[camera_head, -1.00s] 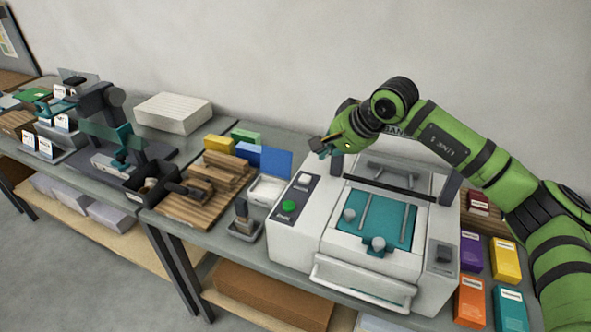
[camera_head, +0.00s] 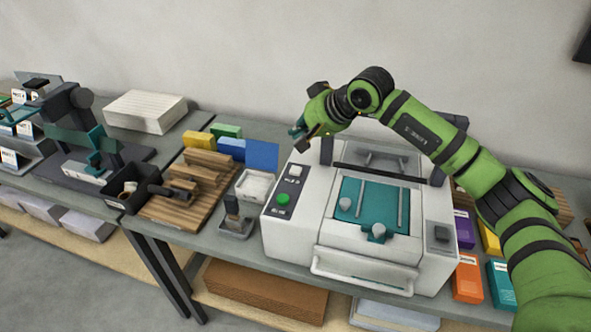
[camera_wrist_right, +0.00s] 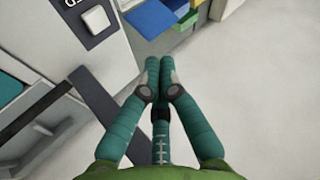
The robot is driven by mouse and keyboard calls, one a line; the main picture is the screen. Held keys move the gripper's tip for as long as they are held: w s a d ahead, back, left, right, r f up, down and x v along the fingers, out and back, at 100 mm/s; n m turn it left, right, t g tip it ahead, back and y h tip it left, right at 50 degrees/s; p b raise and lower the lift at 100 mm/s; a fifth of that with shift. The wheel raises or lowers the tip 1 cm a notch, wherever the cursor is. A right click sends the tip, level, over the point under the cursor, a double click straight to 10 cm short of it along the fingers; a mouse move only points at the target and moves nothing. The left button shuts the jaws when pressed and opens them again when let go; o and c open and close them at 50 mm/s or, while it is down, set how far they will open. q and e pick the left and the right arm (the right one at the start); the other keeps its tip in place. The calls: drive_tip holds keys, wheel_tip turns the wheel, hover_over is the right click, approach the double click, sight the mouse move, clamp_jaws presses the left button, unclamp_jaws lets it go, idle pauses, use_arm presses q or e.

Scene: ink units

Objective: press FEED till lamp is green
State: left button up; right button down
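The white printing machine (camera_head: 330,236) stands on the bench with a dark control panel (camera_head: 279,212) on its left side. The panel carries a white square button (camera_head: 295,171) and a round green button or lamp (camera_head: 283,200); their labels are too small to read. My right gripper (camera_head: 297,132) is above and behind the panel, apart from it. In the right wrist view the white button (camera_wrist_right: 96,20) is at upper left, beside part of a label. There the teal fingers (camera_wrist_right: 160,66) are together with nothing between them. My left gripper is out of view.
A blue panel (camera_head: 263,156), a small white tray (camera_head: 253,185) and a wooden rack (camera_head: 195,190) stand left of the machine. Coloured boxes (camera_head: 467,277) are at its right. Above the control panel there is free room.

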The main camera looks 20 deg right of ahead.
sight(293, 167)
wheel_tip(293, 167, down, 7)
drive_tip(key=b, duration=0.3)
drive_tip(key=shift+f+b, duration=0.15)
drive_tip(key=shift+b, duration=0.2)
drive_tip(key=shift+f, duration=0.3)
drive_tip(key=shift+r, duration=0.1)
drive_tip(key=shift+b, duration=0.3)
idle(0.4)
drive_tip(key=shift+f+b, duration=0.5)
drive_tip(key=shift+b, duration=0.1)
drive_tip(key=shift+f+b, duration=0.55)
drive_tip(key=shift+b, duration=0.05)
idle(0.8)
drive_tip(key=shift+r, duration=0.95)
